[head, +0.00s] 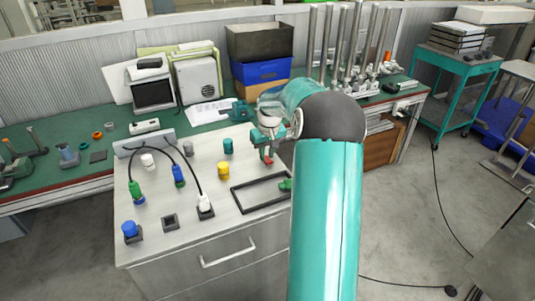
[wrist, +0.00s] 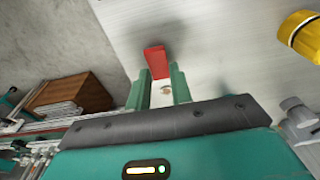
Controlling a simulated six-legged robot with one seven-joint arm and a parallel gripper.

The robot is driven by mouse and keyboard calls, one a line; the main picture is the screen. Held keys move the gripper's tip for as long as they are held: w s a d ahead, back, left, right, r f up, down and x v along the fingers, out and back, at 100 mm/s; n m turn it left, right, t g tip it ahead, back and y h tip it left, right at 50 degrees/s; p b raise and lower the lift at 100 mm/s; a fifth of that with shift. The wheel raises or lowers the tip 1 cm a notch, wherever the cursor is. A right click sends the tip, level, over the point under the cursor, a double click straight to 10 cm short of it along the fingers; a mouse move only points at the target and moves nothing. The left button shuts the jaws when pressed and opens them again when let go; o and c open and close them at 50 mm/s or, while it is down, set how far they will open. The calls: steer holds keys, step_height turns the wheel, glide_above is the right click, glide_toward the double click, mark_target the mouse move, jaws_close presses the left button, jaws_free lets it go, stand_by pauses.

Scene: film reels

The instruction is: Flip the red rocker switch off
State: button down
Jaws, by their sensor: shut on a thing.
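A small red block (wrist: 156,62), the only red part I see near my gripper and seemingly the red rocker switch, sits at the fingertips in the wrist view. It also shows in the head view (head: 268,160), just below my gripper (head: 266,146) over the right side of the grey bench top. In the wrist view my gripper (wrist: 161,80) has its two green fingers on either side of the red block and shut on it. A pale part (wrist: 161,97) shows between the fingers. Which way the rocker is tilted cannot be told.
A yellow knob (head: 223,170) and a teal knob (head: 228,146) stand left of my gripper. A black rectangular frame (head: 240,202) lies in front. Black cables with plugs arch over the bench's left part. Metal rods (head: 345,45) stand behind my arm.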

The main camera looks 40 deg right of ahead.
mark_target(267, 158)
steer(key=shift+w+g, duration=0.15)
steer(key=shift+g, duration=0.45)
steer(key=c, duration=1.2)
jaws_free()
steer(key=shift+c, duration=0.2)
steer(key=shift+r, duration=0.1)
step_height(267, 158, up, 14)
steer(key=shift+s+f, duration=0.2)
